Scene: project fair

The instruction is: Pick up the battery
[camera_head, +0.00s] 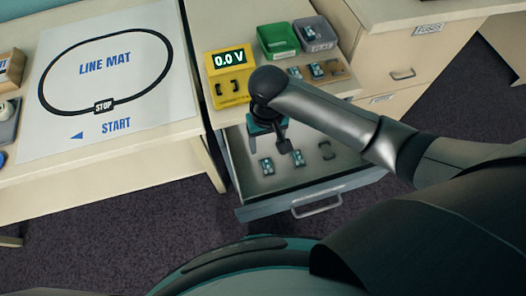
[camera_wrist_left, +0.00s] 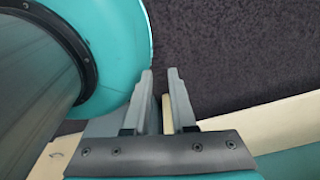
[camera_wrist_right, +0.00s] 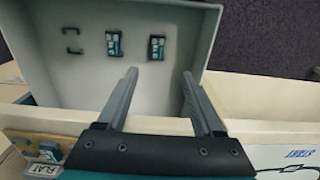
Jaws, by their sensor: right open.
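Two teal-and-white batteries lie in the open grey drawer: a left one (camera_head: 266,166) and one nearer the middle (camera_head: 298,158). Both also show in the right wrist view, one in the middle (camera_wrist_right: 113,44) and one to its right (camera_wrist_right: 157,47). A dark bracket-like piece (camera_head: 326,150) lies beside them, also seen in the right wrist view (camera_wrist_right: 72,38). My right gripper (camera_head: 268,146) is over the drawer (camera_head: 310,186), fingers apart and empty, pointing down toward the batteries. My left gripper (camera_wrist_left: 165,95) shows only in its wrist view, open and empty above the floor and a pale edge.
A yellow meter (camera_head: 229,78) reading 0.0 V stands on the cabinet top. A line mat (camera_head: 105,75) covers the left table. Dark carpet lies below.

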